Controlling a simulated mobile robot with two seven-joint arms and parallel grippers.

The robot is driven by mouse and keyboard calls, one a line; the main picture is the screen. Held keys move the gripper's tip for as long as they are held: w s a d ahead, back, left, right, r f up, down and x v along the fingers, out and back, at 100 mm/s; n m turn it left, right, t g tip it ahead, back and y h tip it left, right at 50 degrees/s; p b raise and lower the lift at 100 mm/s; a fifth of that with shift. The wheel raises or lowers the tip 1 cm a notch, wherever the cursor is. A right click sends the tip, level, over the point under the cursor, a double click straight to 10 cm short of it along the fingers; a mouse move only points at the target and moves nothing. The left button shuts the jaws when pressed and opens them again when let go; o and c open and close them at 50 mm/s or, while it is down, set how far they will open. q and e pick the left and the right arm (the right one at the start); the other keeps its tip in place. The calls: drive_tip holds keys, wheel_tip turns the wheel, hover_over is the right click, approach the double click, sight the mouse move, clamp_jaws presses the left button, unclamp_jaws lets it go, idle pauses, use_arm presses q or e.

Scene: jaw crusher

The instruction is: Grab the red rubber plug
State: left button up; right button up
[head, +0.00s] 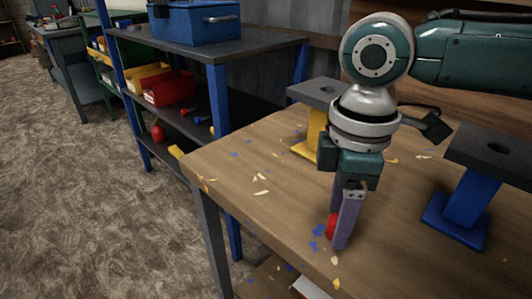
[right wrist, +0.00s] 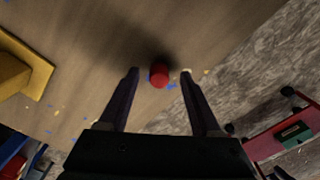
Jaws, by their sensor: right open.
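The red rubber plug (head: 331,226) stands on the wooden table near its front edge, partly hidden behind a finger of my right gripper (head: 341,235) in the head view. In the right wrist view the plug (right wrist: 159,74) shows whole, as a small red cylinder. It sits between the lines of the two spread fingers, around their tips. My right gripper (right wrist: 159,72) is open, pointing down at the table, with nothing clamped. My left gripper is not in view.
A yellow stand (head: 312,135) with a grey top is behind the gripper, and a blue stand (head: 466,205) is to the right. Paint flecks dot the wooden table (head: 262,160). A shelf with a blue toolbox (head: 195,22) and a red bin (head: 168,88) stands to the left.

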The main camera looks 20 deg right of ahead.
drive_tip(key=shift+f, duration=0.15)
clamp_jaws()
idle(0.4)
